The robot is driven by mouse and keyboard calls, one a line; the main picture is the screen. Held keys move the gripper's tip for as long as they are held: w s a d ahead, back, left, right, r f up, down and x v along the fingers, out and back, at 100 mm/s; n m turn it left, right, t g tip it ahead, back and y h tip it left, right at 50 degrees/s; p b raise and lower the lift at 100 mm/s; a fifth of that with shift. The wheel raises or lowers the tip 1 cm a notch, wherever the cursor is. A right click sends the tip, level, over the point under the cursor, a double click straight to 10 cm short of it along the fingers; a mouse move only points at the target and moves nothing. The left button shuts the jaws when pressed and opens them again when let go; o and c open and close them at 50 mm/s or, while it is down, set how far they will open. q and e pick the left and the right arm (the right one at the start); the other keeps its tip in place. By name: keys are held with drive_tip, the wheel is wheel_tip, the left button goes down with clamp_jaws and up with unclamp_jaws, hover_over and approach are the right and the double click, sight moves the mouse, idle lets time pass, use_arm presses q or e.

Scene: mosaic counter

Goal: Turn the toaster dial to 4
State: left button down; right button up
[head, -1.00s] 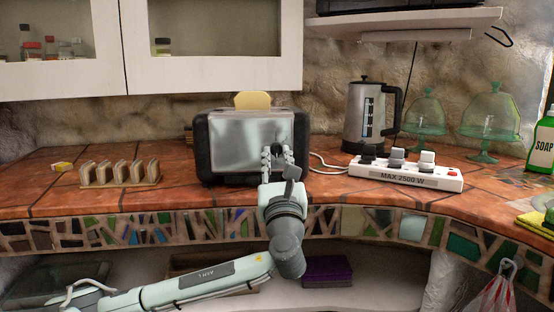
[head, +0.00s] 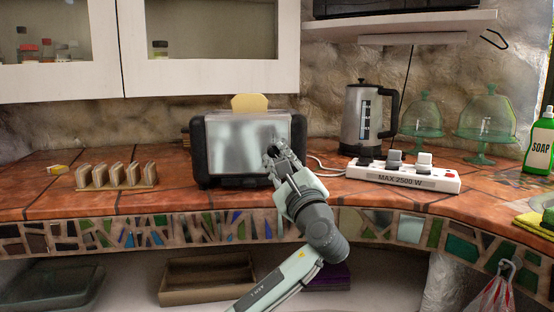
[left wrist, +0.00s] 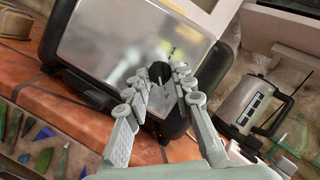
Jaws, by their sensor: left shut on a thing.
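The toaster (head: 238,144), silver with black ends, stands on the tiled counter with a slice of bread (head: 251,102) showing at its top. Its black dial (left wrist: 160,72) is on the lower right of the front face in the left wrist view. My left gripper (head: 272,154) is at the right part of the toaster's front, and in the left wrist view its fingers (left wrist: 162,80) are closed around the dial. The fingers hide part of the dial, and the number it points to is too small to read. My right gripper is not in view.
A toast rack (head: 116,176) with bread stands left of the toaster. A power strip (head: 404,177) with several plugs, a kettle (head: 360,122) and green glass domes (head: 486,116) stand to the right. The counter's front strip is clear.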

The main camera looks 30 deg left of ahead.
use_arm(q)
drive_tip(key=shift+n, duration=0.3)
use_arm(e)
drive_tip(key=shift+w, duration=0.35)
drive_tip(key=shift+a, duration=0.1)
use_arm(q)
drive_tip(key=c, duration=1.3)
unclamp_jaws()
drive_tip(key=v, duration=1.2)
drive_tip(key=shift+d, duration=0.1)
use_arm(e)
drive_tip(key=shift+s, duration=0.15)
